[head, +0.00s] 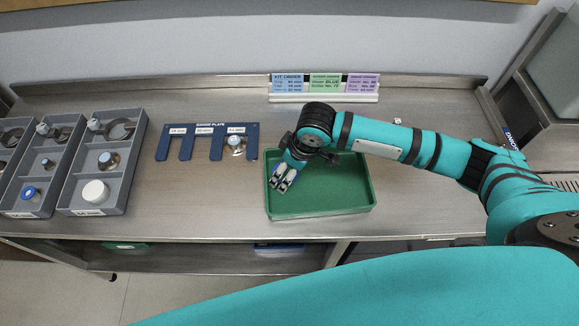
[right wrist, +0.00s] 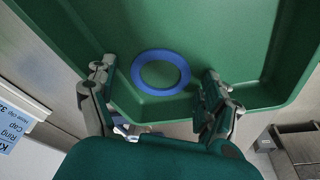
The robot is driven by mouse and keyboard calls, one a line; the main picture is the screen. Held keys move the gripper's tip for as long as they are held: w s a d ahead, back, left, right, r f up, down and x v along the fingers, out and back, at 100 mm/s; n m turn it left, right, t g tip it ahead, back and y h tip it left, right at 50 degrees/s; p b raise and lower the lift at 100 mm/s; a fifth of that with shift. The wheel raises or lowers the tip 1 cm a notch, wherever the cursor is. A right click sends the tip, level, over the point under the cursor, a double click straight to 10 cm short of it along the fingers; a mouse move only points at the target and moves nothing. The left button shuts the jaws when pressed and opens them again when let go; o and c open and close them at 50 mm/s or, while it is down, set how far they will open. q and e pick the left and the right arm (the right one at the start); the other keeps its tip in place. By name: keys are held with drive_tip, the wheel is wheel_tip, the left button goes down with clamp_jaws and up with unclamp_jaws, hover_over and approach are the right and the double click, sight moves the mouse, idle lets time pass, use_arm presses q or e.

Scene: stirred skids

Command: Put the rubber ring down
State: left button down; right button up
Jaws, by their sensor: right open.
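A blue rubber ring (right wrist: 161,72) lies flat on the floor of the green tray, near one corner, in the right wrist view. My right gripper (head: 284,180) is over the left part of the tray. In the right wrist view its fingers (right wrist: 158,105) are apart, with nothing between them, and the ring shows beyond them. My left gripper is not in view.
A blue gauge plate (head: 207,130) with a small metal part in one slot lies left of the tray. Grey compartment trays (head: 120,177) with rings and caps stand at the far left. Coloured cards (head: 325,84) stand at the back. Bench between plate and tray is clear.

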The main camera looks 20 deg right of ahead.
drive_tip(key=shift+r, duration=0.2)
drive_tip(key=v, duration=1.2)
drive_tip(key=shift+b, duration=0.3)
